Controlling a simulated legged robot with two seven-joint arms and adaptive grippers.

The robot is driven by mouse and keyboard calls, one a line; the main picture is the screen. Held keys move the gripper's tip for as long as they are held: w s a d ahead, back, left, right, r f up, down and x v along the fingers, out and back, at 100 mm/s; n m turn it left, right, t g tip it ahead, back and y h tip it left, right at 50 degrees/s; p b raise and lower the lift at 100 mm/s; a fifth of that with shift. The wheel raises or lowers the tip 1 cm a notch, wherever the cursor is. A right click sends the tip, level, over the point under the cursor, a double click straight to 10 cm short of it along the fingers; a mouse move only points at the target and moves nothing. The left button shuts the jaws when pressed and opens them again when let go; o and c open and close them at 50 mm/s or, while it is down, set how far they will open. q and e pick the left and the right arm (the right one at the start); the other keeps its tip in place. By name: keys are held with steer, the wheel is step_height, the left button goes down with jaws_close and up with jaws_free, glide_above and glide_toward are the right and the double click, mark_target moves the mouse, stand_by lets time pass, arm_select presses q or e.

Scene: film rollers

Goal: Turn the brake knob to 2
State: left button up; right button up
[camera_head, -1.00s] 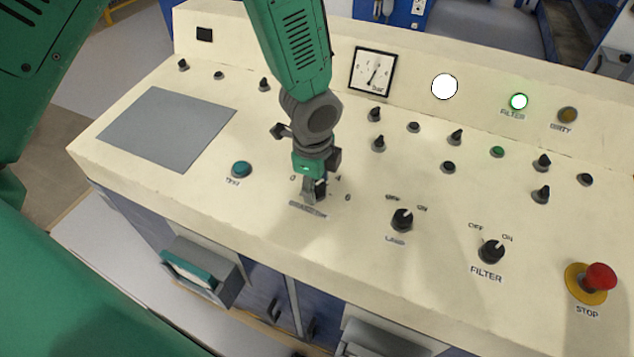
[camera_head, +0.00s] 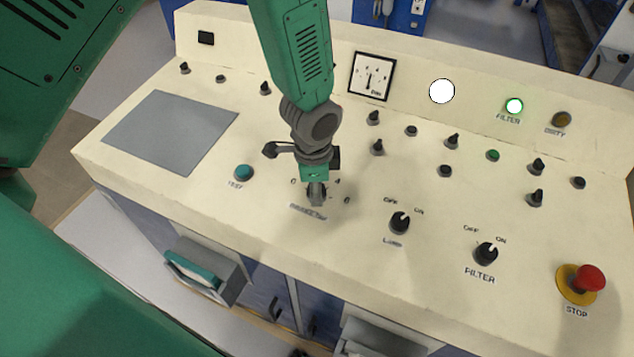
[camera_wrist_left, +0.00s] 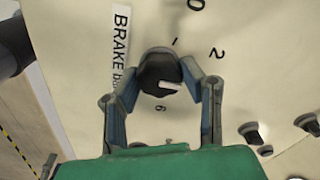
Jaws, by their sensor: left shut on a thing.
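The black brake knob (camera_wrist_left: 158,70) is in the left wrist view, beside a label reading BRAKE (camera_wrist_left: 121,45). A white pointer mark (camera_wrist_left: 170,86) on it faces right and slightly down in that view. My left gripper (camera_wrist_left: 160,82) is shut on the knob, one finger on each side. In the head view my left gripper (camera_head: 316,197) points down at the panel and hides most of the knob. My right gripper is not in view.
A teal button (camera_head: 244,172) stands left of the gripper. The lamp knob (camera_head: 400,222), filter knob (camera_head: 486,253) and red stop button (camera_head: 590,278) stand to the right. A gauge (camera_head: 372,76) and a lit green filter lamp (camera_head: 514,105) are on the upright rear panel.

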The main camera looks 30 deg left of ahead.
arm_select(q)
steer(key=n+p, duration=0.1)
steer(key=n, duration=0.3)
steer(key=shift+w+n, duration=0.1)
steer(key=shift+n, duration=0.2)
steer(key=shift+p, duration=0.3)
steer(key=o, duration=1.1)
steer(key=shift+o, duration=0.2)
steer(key=shift+r, duration=0.15)
step_height(320, 180, up, 12)
steer(key=s, duration=0.1)
steer(key=shift+f, duration=0.25)
